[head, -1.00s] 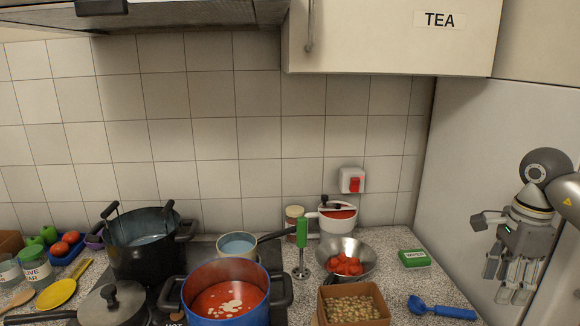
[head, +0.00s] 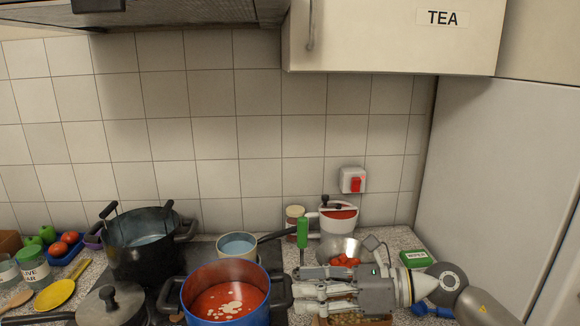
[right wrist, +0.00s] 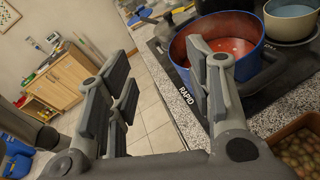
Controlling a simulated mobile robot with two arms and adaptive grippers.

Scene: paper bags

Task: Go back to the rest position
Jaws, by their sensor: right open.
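My right gripper (head: 300,288) lies level over the counter in the head view, its fingers pointing left toward the blue pot (head: 226,315) of red soup. It is open and empty. In the right wrist view, the fingers of the right gripper (right wrist: 160,85) stand apart with tiled floor and the counter edge between them. The blue pot (right wrist: 262,70) is just beyond the right-hand finger there; I cannot tell whether they touch. My left gripper is in neither view.
The gripper partly covers a brown box (head: 350,321) of beige pieces and a metal bowl (head: 338,246) with red pieces. A green-handled blender (head: 303,232) stands just behind. A blue scoop (head: 432,309) is under my arm. A green box (head: 416,258) lies right.

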